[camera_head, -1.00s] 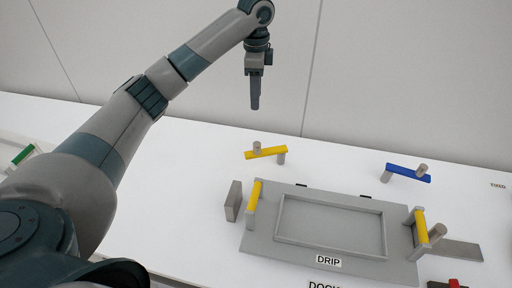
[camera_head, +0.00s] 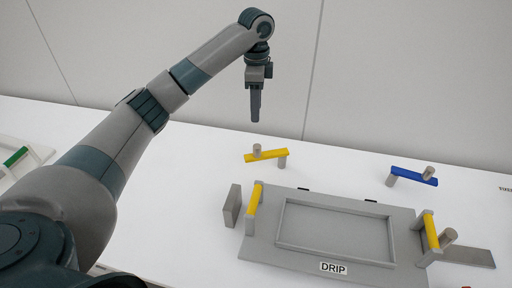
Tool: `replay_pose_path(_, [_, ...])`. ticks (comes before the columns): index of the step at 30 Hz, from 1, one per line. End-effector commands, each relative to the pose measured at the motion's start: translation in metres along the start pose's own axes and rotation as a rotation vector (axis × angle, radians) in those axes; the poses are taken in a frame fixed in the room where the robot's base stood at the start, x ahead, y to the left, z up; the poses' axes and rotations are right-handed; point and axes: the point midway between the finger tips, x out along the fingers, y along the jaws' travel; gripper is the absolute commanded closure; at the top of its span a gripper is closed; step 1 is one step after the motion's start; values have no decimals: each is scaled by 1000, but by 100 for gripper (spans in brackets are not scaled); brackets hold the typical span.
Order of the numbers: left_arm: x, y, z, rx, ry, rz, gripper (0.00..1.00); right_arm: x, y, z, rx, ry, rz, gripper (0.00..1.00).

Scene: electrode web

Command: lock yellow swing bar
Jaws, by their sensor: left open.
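A yellow swing bar (camera_head: 268,156) sits on a grey post at the back of the table, with a short grey peg standing up near its left end. Two more yellow bars flank the grey tray plate: one at its left edge (camera_head: 255,199) and one at its right edge (camera_head: 432,231) beside a grey peg. My left gripper (camera_head: 255,116) points down above and behind the back yellow bar, apart from it. Its fingers are seen edge-on, so the gap between them hardly shows. My right gripper is not in view.
A blue bar (camera_head: 413,176) with a grey peg stands at the back right. The grey plate (camera_head: 262,250) labelled DRIP has a shallow framed recess. A grey upright block (camera_head: 232,206) stands left of it. A white frame with a green bar (camera_head: 16,156) lies far left.

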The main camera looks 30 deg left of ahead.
Motion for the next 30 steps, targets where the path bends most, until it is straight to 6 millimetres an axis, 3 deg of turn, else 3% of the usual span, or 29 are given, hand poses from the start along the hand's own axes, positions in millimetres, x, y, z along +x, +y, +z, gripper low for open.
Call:
replay_pose_path(8, [29, 1, 0, 0, 0, 4, 59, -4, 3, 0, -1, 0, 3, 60])
replay_pose_path(30, [153, 1, 0, -1, -1, 1, 59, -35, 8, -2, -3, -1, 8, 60])
